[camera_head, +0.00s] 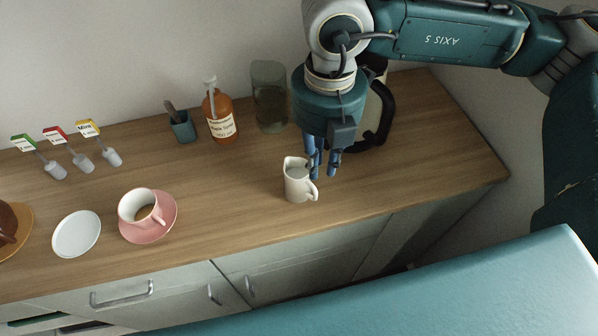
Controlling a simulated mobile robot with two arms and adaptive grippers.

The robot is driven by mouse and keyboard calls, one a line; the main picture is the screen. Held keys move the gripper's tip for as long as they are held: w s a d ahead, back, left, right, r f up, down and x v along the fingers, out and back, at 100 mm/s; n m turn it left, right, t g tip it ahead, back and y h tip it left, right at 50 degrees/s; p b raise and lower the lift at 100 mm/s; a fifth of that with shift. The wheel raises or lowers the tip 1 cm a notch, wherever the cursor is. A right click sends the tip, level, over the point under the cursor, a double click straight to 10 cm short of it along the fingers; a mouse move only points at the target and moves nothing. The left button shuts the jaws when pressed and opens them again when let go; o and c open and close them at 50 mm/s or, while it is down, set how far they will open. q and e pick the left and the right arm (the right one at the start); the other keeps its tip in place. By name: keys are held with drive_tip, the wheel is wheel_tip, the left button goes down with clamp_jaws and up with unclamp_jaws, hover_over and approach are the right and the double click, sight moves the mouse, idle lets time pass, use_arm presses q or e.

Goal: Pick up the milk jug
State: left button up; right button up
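The milk jug (297,184) is small and white and stands upright on the wooden counter (230,205), right of the middle of the view. Its handle faces the lower right. My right gripper (325,174) points down just right of and behind the jug, its blue fingertips close to the handle side. A gap shows between the fingers and nothing is seen held in it. I cannot tell whether a finger touches the jug. My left gripper is not in view.
A dark-handled pot (375,118) stands behind my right gripper, partly hidden. A glass container (269,95), syrup bottle (221,118) and small teal cup (182,128) stand along the back. A cup (138,202) on a pink saucer (163,228) is at left. The counter right of the jug is clear.

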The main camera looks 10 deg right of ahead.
sight(316, 192)
drive_tip(key=f, duration=0.1)
drive_tip(key=s+f, duration=0.1)
drive_tip(key=f, duration=0.1)
drive_tip(key=shift+a+f+p, duration=0.15)
drive_tip(key=shift+f+p, duration=0.05)
drive_tip(key=shift+p, duration=0.15)
drive_tip(key=shift+w+f, duration=0.1)
drive_tip(key=shift+f, duration=0.2)
drive_tip(key=shift+f+p, duration=0.3)
drive_tip(key=f+p, duration=0.1)
drive_tip(key=f, duration=0.3)
drive_tip(key=shift+a+f+p, duration=0.2)
drive_tip(key=shift+p, duration=0.15)
drive_tip(key=shift+f, duration=0.15)
drive_tip(key=shift+w, duration=0.1)
drive_tip(key=c, duration=0.4)
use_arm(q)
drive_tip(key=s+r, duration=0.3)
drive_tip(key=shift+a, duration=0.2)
use_arm(e)
clamp_jaws()
